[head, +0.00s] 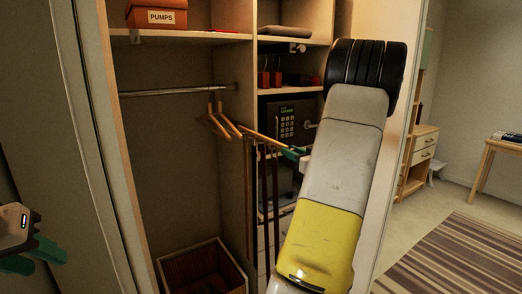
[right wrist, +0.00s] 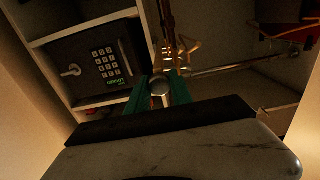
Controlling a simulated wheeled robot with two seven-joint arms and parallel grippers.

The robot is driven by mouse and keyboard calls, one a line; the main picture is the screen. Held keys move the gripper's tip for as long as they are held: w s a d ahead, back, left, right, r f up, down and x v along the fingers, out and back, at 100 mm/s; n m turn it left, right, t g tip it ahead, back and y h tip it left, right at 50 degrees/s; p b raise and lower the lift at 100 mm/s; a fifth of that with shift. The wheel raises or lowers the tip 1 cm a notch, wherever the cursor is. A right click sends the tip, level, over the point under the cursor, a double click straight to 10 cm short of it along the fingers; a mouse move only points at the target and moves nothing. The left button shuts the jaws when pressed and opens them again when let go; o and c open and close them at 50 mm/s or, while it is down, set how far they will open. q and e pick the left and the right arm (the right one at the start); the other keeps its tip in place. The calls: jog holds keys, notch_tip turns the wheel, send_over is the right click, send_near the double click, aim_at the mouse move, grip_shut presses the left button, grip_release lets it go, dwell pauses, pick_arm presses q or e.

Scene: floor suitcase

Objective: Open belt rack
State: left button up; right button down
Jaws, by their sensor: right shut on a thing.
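The belt rack (head: 260,137) is a pale wooden bar at the closet's middle divider, with dark belts (head: 265,195) hanging below it. My right gripper (head: 293,153) reaches in from the right and is at the front end of the rack. In the right wrist view its green fingers (right wrist: 160,92) are closed around a round, light end knob (right wrist: 159,87), with the brown belts (right wrist: 168,25) beyond. My right arm hides part of the shelves. My left gripper (head: 33,256) is at the far lower left, away from the rack, with its fingers apart and empty.
A safe with a keypad (head: 286,122) sits on the shelf behind the rack; it also shows in the right wrist view (right wrist: 95,65). Wooden hangers (head: 220,120) hang from a rail (head: 175,91) on the left. A wooden box (head: 200,270) stands on the closet floor.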

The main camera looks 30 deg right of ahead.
dwell(0.3)
jog(key=c, duration=1.2)
grip_release()
jog(key=shift+o, duration=0.2)
jog(key=s, duration=0.7)
jog(key=shift+s+d, duration=0.3)
jog(key=shift+s, duration=0.1)
